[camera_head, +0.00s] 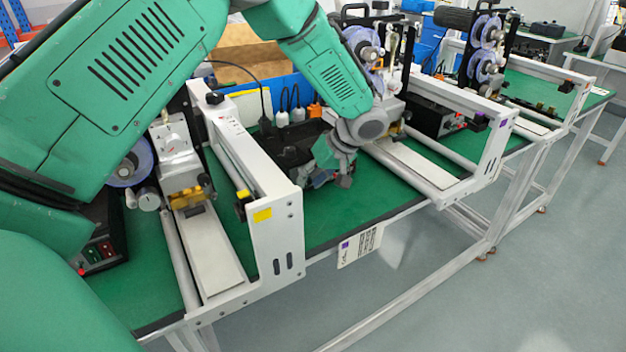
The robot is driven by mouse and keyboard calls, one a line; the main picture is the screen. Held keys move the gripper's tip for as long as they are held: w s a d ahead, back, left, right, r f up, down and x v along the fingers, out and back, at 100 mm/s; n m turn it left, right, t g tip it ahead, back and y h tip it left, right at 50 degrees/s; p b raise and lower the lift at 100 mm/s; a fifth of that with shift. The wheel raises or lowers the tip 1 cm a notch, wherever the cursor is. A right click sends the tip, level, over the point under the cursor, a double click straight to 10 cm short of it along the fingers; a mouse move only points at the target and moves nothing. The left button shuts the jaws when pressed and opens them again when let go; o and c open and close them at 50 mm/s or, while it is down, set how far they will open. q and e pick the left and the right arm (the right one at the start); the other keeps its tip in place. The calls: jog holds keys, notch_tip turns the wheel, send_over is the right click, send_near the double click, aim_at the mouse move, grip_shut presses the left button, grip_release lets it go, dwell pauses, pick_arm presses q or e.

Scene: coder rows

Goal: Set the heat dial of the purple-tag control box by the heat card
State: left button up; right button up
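A purple tag (504,124) is on the white end plate of the middle machine. A black control box (290,150) stands on the green bench just left of that machine; its front and dial are mostly hidden by my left gripper. The card (359,246), white with a small purple mark, hangs at the bench's front edge below; its print is too small to read. My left gripper (332,181) points down close in front of the black box. Whether it touches the box or how wide its fingers are is unclear. My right gripper is out of view.
The near machine's end plate (277,238) carries a yellow tag (262,214) and stands left of my gripper. Another control box (98,252) with red lights is at the left; one more (438,118) is at the right. Open floor (480,300) lies in front.

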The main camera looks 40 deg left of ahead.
pick_arm(q)
grip_shut()
jog(key=shift+a, duration=0.3)
jog(key=shift+w+d+g+y+p, duration=0.15)
jog(key=shift+g+y+p, duration=0.2)
jog(key=shift+p, duration=0.2)
jog(key=shift+w+f+m+g+y, duration=0.1)
jog(key=shift+m+g+y, duration=0.2)
jog(key=shift+g, duration=0.45)
jog(key=shift+f+g+y+b, duration=0.15)
jog(key=shift+g+y+b, duration=0.15)
jog(key=shift+g, duration=0.2)
jog(key=shift+f+m+g+y+b, duration=0.1)
jog(key=shift+m+g+y+b, duration=0.2)
jog(key=shift+g+b, duration=0.35)
jog(key=shift+g+y+b, duration=0.25)
jog(key=shift+g+b, duration=0.3)
jog(key=shift+b, duration=0.35)
